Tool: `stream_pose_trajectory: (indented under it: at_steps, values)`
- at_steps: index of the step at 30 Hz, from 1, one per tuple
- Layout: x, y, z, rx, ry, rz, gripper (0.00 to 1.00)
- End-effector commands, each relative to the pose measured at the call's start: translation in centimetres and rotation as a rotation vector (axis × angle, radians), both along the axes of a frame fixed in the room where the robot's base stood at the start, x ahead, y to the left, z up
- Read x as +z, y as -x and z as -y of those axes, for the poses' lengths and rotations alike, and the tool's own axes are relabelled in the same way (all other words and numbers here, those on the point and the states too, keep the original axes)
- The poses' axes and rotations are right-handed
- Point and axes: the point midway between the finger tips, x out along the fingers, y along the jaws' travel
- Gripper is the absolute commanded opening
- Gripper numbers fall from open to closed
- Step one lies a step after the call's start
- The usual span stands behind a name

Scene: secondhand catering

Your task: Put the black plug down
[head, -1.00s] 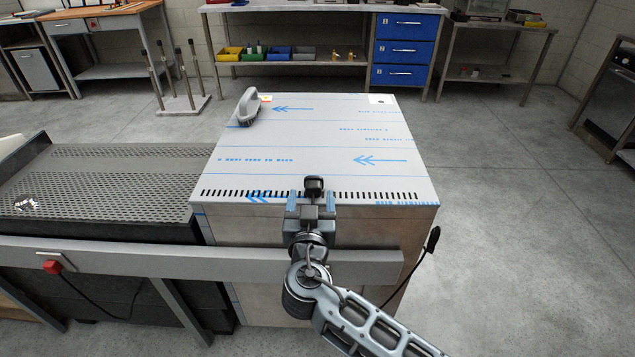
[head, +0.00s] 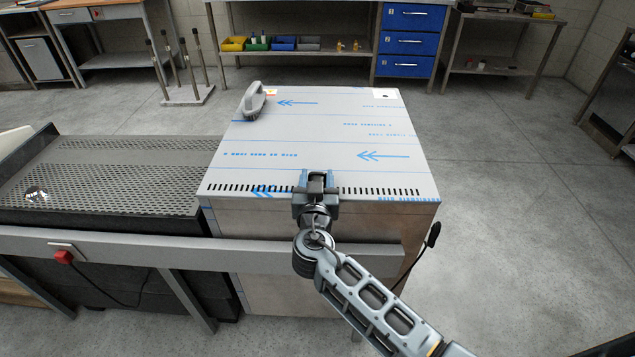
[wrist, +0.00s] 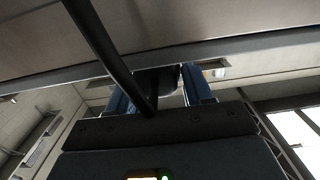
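My gripper (head: 316,178) is at the front edge of the steel cabinet top (head: 300,135), by the row of dark slots. In the wrist view its two blue fingers (wrist: 158,92) are on either side of the black plug (wrist: 156,82) and appear shut on it. A thick black cable (wrist: 95,40) runs from the plug across the wrist view to the upper left. In the head view the plug is a dark patch between the fingers, mostly hidden. I cannot tell whether it touches the cabinet.
A grey brush (head: 252,101) lies at the cabinet top's back left; the middle is clear. A black cord end (head: 433,234) shows beside the cabinet's right side. A grey rail (head: 200,247) crosses the front. A perforated dark surface (head: 110,175) adjoins on the left.

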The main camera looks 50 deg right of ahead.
Motion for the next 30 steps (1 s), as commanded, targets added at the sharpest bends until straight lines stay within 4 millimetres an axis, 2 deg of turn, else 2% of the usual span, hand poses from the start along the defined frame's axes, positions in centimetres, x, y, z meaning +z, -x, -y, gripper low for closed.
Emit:
stream_pose_trajectory:
  at_steps: [1,13,23,26,30]
  values:
    - [0.0,0.0,0.0,0.000,0.000,0.000,0.45]
    - [0.0,0.0,0.0,0.000,0.000,0.000,0.08]
    - [0.8,0.0,0.0,0.000,0.000,0.003,0.08]
    - [1.8,0.0,0.0,0.000,0.001,0.004,0.08]
    - [4.3,0.0,0.0,0.000,0.000,0.006,0.08]
